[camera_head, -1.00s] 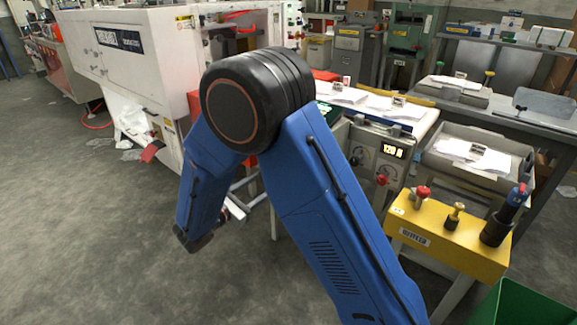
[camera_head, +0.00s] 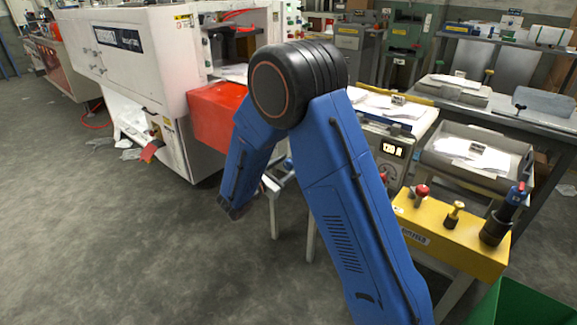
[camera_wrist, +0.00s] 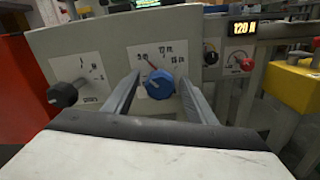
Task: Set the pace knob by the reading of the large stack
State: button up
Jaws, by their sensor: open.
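In the wrist view a grey panel (camera_wrist: 95,50) carries a blue knob (camera_wrist: 160,86) on a white scale plate with marks that look like 9 m, 12 m and 15 m. A thin red line on the plate slants to the upper left of the knob. My gripper (camera_wrist: 160,79) is open, its two fingers on either side of the blue knob; contact cannot be told. A black knob (camera_wrist: 63,94) is on the panel's left. A lit display (camera_wrist: 243,27) reads about 120 N. I cannot tell which knob sets the pace or which stack is large.
Paper piles lie on the bench (camera_head: 374,100) and in a grey tray (camera_head: 470,153). A yellow box (camera_head: 440,235) with red and brass knobs stands at right, near a green bin (camera_head: 520,305). A red box (camera_head: 217,113) adjoins the white machine. Grey floor is open at left.

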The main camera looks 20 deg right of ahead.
jog(key=shift+w+d, duration=0.15)
jog(key=shift+d, duration=0.05)
jog(key=c, duration=1)
jog(key=shift+c, duration=0.2)
jog(key=shift+n, duration=0.3)
jog(key=n, duration=1.1)
jog(key=shift+n, duration=0.3)
jog(key=o, duration=1)
